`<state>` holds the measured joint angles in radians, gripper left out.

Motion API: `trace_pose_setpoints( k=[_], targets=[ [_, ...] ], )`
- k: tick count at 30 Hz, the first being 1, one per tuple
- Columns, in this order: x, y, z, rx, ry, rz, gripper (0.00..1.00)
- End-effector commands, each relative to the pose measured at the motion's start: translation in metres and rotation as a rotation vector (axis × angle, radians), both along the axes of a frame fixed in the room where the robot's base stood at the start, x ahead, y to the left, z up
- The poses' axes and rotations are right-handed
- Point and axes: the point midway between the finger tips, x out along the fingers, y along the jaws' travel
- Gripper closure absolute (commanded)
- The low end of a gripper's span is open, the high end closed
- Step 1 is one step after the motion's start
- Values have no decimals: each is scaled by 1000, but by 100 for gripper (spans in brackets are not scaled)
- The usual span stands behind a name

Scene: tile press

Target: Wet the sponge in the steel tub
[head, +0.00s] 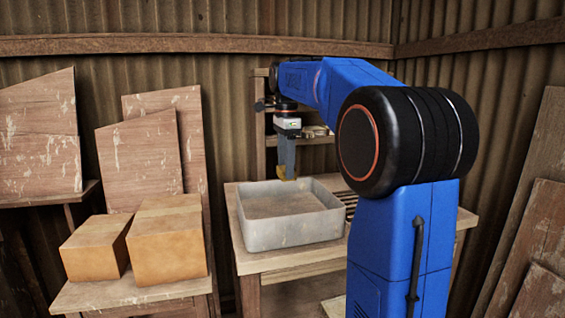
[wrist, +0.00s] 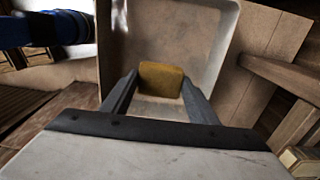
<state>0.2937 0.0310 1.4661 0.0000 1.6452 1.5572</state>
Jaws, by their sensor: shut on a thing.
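The sponge is a yellow-brown block. In the wrist view the sponge (wrist: 161,79) sits between the two fingertips of my gripper (wrist: 158,88), which is shut on it. In the head view the sponge (head: 286,186) hangs below my gripper (head: 286,172), at the far side of the steel tub. The steel tub (head: 295,235) is a grey, open rectangular basin on the wooden table. Its wall also shows in the wrist view (wrist: 228,40). The sponge appears over the tub's interior; I cannot tell whether it touches anything there.
The wooden table (head: 300,262) carries the tub, with a dark slatted item (head: 349,203) to its right. Two cardboard boxes (head: 168,245) stand on a lower bench at the left. Wooden boards (head: 140,160) lean behind them. A shelf unit (head: 262,150) stands behind the tub.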

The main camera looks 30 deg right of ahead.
Motion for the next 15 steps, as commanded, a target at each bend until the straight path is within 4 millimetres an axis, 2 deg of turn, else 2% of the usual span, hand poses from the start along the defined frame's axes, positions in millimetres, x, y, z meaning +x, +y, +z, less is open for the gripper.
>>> trace_pose_setpoints(
  k=[15],
  targets=[
    [0, 0, -40, 0, 0, 0, 64]
  ],
)
